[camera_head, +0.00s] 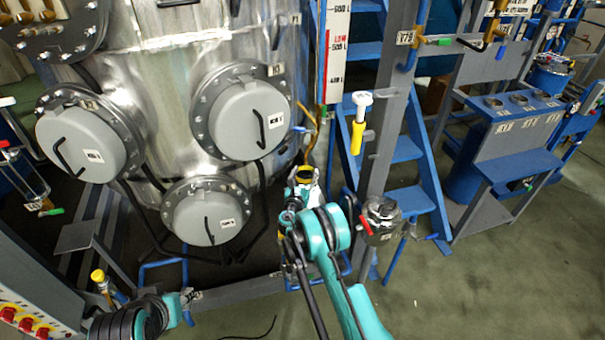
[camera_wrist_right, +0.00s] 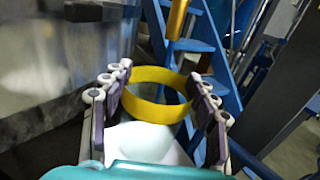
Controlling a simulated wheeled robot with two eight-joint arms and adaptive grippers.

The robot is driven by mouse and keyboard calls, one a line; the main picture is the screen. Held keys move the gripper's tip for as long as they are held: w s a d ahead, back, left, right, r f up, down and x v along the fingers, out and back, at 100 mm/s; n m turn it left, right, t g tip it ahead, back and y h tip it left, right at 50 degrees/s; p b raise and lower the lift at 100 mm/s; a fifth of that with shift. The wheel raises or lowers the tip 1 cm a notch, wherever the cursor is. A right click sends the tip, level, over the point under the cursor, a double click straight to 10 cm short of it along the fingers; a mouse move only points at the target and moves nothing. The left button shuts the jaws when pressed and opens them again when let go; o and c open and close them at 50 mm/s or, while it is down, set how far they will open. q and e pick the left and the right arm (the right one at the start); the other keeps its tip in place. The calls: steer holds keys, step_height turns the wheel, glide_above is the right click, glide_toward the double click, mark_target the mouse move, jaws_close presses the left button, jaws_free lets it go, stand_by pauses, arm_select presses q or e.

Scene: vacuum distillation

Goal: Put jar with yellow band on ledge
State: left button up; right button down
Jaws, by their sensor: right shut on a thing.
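The jar with the yellow band (camera_head: 304,173) is in the middle of the head view, held at the end of my right arm. In the right wrist view the yellow band (camera_wrist_right: 158,76) is a ring between the fingers, with a pale body below it. My right gripper (camera_wrist_right: 160,100) is shut on this jar, with fingers on both sides. My left gripper (camera_head: 189,297) is small at the lower left, and its fingers are too small to read. Which surface is the ledge is unclear; a flat grey plate (camera_head: 88,236) is at left and a blue shelf (camera_head: 515,170) at right.
A large steel vessel (camera_head: 160,45) with round grey hatches stands behind and left of the jar. A grey post (camera_head: 388,130) and blue stairs (camera_head: 405,150) are just right. A metal valve fitting (camera_head: 381,215) is close to my right arm. Green floor (camera_head: 480,290) is open at lower right.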

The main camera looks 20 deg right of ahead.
mark_target(303, 184)
step_height(303, 184, down, 3)
steer(key=shift+s+r, duration=0.1)
steer(key=shift+r, duration=0.1)
steer(key=shift+f, duration=0.15)
steer(key=shift+r, duration=0.2)
steer(key=shift+f, duration=0.15)
steer(key=c, duration=0.6)
jaws_free()
steer(key=shift+f, duration=0.1)
steer(key=shift+o, duration=0.6)
steer(key=shift+r, duration=0.2)
steer(key=shift+a, duration=0.1)
